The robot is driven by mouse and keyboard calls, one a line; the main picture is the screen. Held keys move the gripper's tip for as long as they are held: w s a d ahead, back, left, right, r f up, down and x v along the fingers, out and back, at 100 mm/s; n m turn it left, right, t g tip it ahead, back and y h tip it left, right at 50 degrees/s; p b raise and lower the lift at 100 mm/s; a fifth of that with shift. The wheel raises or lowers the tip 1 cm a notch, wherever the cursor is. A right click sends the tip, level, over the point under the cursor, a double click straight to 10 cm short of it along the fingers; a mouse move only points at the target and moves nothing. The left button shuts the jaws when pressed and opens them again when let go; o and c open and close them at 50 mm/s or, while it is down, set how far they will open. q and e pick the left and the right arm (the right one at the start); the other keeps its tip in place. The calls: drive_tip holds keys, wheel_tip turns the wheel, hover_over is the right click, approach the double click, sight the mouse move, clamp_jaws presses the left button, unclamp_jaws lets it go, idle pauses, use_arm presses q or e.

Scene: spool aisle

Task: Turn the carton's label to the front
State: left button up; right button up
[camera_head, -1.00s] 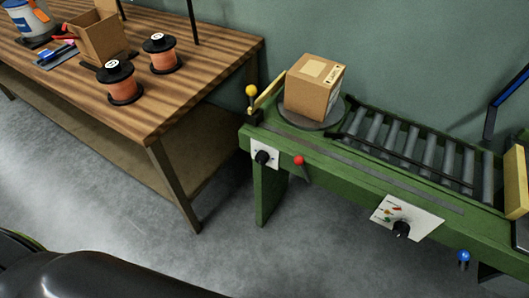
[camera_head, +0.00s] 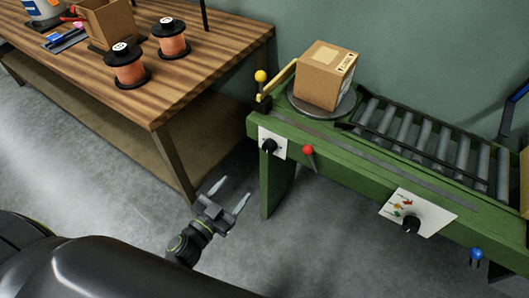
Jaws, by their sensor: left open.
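The brown carton (camera_head: 325,76) sits on the round grey turntable (camera_head: 301,103) at the left end of the green conveyor (camera_head: 345,158). A pale label shows on the upper part of its right-hand side, and a pale patch is on its top. My left gripper (camera_head: 230,190) is open and empty, low over the floor in front of the conveyor and well apart from the carton. My right gripper is not in view.
A yellow-knobbed lever (camera_head: 261,77), a red-knobbed lever (camera_head: 308,150), a black dial (camera_head: 269,146) and a blue knob (camera_head: 476,254) are on the conveyor. Rollers (camera_head: 420,138) run to the right. The wooden bench (camera_head: 190,85) holds copper spools (camera_head: 173,44) and an open box (camera_head: 106,22).

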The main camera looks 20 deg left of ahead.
sight(267, 150)
use_arm(q)
drive_tip(key=b+x, duration=0.1)
drive_tip(key=x, duration=1.5)
drive_tip(key=shift+w, duration=0.1)
drive_tip(key=c, duration=1)
